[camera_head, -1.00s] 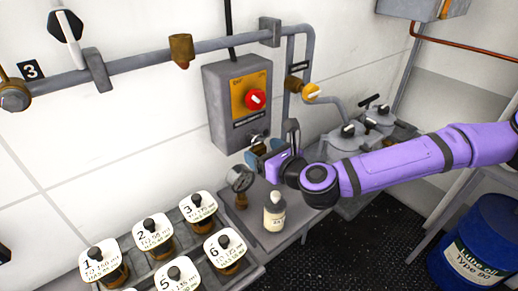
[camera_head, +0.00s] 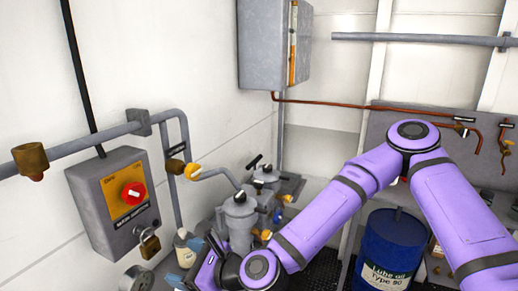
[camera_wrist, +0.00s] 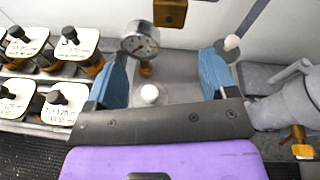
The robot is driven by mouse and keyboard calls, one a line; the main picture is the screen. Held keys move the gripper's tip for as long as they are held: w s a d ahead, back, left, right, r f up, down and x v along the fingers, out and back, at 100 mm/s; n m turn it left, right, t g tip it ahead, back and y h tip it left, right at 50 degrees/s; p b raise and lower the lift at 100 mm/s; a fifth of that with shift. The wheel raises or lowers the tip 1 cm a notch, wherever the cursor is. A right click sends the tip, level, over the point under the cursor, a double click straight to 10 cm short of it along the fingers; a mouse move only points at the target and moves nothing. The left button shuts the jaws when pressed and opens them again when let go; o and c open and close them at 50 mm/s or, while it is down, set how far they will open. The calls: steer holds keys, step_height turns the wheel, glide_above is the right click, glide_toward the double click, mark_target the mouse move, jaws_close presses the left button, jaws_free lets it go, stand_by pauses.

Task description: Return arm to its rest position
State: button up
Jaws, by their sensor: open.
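My gripper (camera_head: 196,262) is low in the head view, at the end of my purple arm, which bends up to an elbow and down at the right. In the wrist view its two blue fingers (camera_wrist: 165,80) stand wide apart with nothing between them. A white bottle cap (camera_wrist: 149,93) shows beyond and below the gap. The bottle (camera_head: 186,246) is partly hidden behind the gripper in the head view.
Grey filter housings (camera_head: 239,219) are right of the gripper. A blue oil drum (camera_head: 389,245) stands beneath my arm. A grey cabinet (camera_head: 268,45) hangs above.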

steer(key=w+d+f+n+g+h, duration=0.1)
steer(key=w+d+n+h, duration=0.1)
steer(key=d+n+h, duration=0.4)
steer(key=w+d+n+h, duration=0.2)
steer(key=w+d+n, duration=0.1)
steer(key=d+n, duration=0.55)
steer(key=w+d+r+n+h, duration=0.1)
steer(key=d+r+h, duration=0.3)
steer(key=d, duration=0.6)
steer(key=s+d+r+n+t+h, duration=0.1)
steer(key=s+d+r, duration=0.1)
steer(key=d+r, duration=0.5)
steer(key=s+d+r+n+h, duration=0.1)
steer(key=s+d+r, duration=0.2)
steer(key=d+r, duration=0.35)
steer(key=s+d+r+n, duration=0.1)
steer(key=s+d+r, duration=0.6)
steer(key=s, duration=0.5)
steer(key=shift+d+r+n+h, duration=0.2)
steer(key=shift+d+n+h, duration=0.15)
steer(key=shift+d, duration=0.9)
steer(key=shift+a, duration=0.1)
